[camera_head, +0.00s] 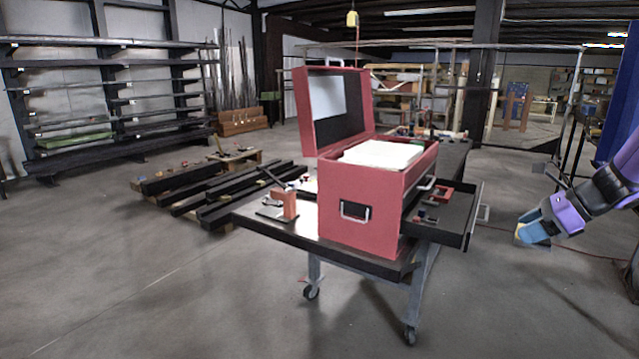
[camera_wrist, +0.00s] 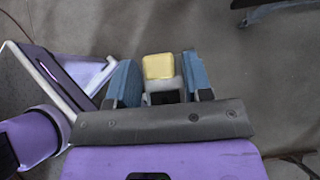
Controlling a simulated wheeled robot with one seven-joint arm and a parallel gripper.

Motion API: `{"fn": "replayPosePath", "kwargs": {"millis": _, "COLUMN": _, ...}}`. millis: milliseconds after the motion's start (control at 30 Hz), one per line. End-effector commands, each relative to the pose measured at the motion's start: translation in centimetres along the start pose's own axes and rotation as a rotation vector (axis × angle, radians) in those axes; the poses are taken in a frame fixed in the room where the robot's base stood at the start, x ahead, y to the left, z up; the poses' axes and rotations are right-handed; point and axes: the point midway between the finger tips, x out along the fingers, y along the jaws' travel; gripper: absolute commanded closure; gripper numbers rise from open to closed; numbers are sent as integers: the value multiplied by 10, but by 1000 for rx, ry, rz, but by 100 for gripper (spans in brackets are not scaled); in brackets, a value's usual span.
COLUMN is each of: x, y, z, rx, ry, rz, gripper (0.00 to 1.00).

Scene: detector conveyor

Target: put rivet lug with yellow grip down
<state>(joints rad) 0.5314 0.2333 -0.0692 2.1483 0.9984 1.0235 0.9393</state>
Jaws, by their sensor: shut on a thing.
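My gripper (camera_head: 534,228) is at the right of the head view, out over the floor and to the right of the red toolbox's open drawer. In the wrist view my gripper (camera_wrist: 160,82) has its two blue fingers closed on the rivet lug with yellow grip (camera_wrist: 158,66). The lug shows a yellow block at its far end and a grey part with a dark patch between the fingers. In the head view the fingers hide most of the lug.
A red toolbox (camera_head: 358,206) with its lid up stands on a wheeled table (camera_head: 290,234). Its drawer (camera_head: 458,225) is pulled out to the right and holds small parts. Dark beams (camera_head: 240,198) lie at the left. The front floor is clear.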

Motion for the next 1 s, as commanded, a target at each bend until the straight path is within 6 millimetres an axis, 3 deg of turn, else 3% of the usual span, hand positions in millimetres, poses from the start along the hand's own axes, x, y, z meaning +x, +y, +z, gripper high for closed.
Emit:
{"fn": "replayPosePath", "kwargs": {"millis": 367, "x": 46, "y": -22, "z": 30, "rx": 79, "ry": 0, "rz": -77, "gripper": 81}}
{"fn": "replayPosePath", "kwargs": {"millis": 467, "x": 69, "y": -30, "z": 43, "rx": 119, "ry": 0, "rz": -117, "gripper": 81}}
{"fn": "replayPosePath", "kwargs": {"millis": 700, "x": 146, "y": -43, "z": 73, "rx": 282, "ry": 2, "rz": -276, "gripper": 81}}
{"fn": "replayPosePath", "kwargs": {"millis": 1000, "x": 199, "y": -35, "z": 79, "rx": 398, "ry": 3, "rz": -394, "gripper": 81}}
